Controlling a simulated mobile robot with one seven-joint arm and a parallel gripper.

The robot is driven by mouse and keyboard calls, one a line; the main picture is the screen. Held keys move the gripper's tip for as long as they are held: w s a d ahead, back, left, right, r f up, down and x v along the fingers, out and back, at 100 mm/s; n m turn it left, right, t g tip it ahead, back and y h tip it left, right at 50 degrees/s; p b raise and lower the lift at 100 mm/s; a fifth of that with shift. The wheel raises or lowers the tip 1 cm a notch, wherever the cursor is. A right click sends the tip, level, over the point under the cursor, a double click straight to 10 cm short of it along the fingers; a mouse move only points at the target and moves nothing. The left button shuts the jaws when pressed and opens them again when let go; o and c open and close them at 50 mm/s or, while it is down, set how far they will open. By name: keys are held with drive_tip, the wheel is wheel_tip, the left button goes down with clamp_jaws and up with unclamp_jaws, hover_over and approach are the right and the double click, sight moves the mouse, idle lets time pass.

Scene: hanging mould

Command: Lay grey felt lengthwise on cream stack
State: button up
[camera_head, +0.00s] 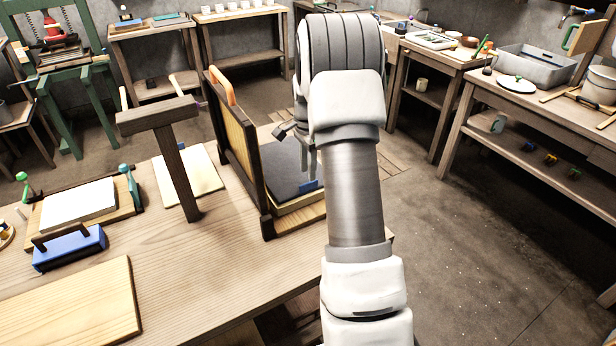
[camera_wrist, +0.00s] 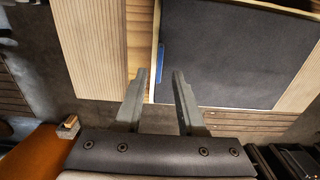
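The grey felt (camera_head: 281,165) is a dark flat sheet with a small blue tab, lying on a pale wood-coloured base behind the upright frame. It also fills much of the wrist view (camera_wrist: 235,50), its blue tab near its left edge. A cream-white flat block (camera_head: 78,205) lies on a wooden board at the left of the table; I cannot tell surely whether it is the cream stack.
An upright framed mould (camera_head: 236,145) with an orange handle stands beside the felt. A dark wooden T-shaped post (camera_head: 175,155) stands left of it, by a pale flat sheet (camera_head: 190,172). A blue block with a handle (camera_head: 69,247) and a bare board (camera_head: 70,305) lie front left.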

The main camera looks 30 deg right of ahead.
drive_tip(key=s+a+r+n+t, duration=0.15)
drive_tip(key=a+r, duration=0.25)
drive_tip(key=r, duration=0.4)
drive_tip(key=s+a+r+n, duration=0.3)
drive_tip(key=a+r, duration=0.1)
drive_tip(key=r, duration=0.4)
drive_tip(key=s+a+r+n+t+p, duration=0.2)
drive_tip(key=s+a+r+n, duration=0.2)
drive_tip(key=s+a+n, duration=0.3)
drive_tip(key=s+a+r+n+t+p, duration=0.2)
drive_tip(key=s+a+r+n, duration=0.2)
drive_tip(key=s, duration=1.1)
drive_tip(key=a+n, duration=0.3)
drive_tip(key=a, duration=0.2)
drive_tip(key=shift+a, duration=0.35)
